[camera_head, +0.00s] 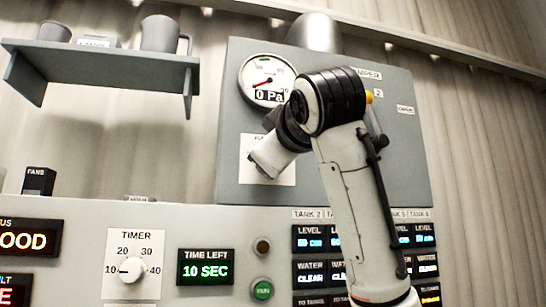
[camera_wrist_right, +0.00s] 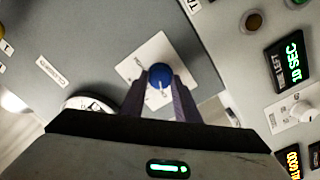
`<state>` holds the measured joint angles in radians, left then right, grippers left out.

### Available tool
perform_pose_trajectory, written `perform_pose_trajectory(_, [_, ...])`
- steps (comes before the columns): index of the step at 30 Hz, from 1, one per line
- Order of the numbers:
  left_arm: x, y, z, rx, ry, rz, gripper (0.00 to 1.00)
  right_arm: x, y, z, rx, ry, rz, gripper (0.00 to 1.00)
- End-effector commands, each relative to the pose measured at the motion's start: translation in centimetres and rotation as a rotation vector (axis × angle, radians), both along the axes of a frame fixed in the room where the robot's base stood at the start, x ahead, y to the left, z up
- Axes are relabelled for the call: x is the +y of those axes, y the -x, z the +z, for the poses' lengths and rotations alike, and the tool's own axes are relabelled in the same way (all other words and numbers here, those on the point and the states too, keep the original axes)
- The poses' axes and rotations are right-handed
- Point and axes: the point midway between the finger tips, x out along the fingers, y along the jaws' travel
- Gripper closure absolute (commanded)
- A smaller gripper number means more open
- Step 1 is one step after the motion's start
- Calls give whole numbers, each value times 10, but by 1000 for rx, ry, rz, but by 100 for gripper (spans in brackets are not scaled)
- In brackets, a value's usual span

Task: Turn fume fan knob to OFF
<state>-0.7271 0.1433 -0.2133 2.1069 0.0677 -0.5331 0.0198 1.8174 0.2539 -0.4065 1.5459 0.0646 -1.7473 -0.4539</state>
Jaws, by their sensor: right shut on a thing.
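The fume fan knob is a round blue knob (camera_wrist_right: 159,74) on a white square plate (camera_wrist_right: 138,68) in the right wrist view. My right gripper (camera_wrist_right: 160,88) has its two dark fingers on either side of the knob, shut on it. In the head view the plate (camera_head: 247,158) sits on a grey panel below a gauge. My right gripper (camera_head: 262,168) covers the knob there. The plate's position labels are too small or covered to read, so I cannot tell the knob's setting. My left gripper is not in view.
A round gauge (camera_head: 266,80) on the grey panel (camera_head: 228,120) reads 0 Pa. Below is a console with a timer dial (camera_head: 131,269), a "10 SEC" display (camera_head: 205,267) and a green button (camera_head: 262,290). A shelf (camera_head: 100,65) with mugs hangs at upper left.

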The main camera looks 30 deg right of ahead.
Motion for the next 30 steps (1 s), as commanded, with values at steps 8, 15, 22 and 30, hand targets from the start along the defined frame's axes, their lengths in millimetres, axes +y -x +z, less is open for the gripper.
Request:
perform_pose_trajectory(8, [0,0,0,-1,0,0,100,0,0,0,0,1,0,53])
perform_pose_trajectory(15, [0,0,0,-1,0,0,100,1,3,0,-1,0,1,53])
perform_pose_trajectory(22, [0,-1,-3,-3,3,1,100,11,36,0,-5,2,3,53])
perform_pose_trajectory(30, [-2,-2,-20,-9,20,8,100,23,84,-9,-1,1,0,53])
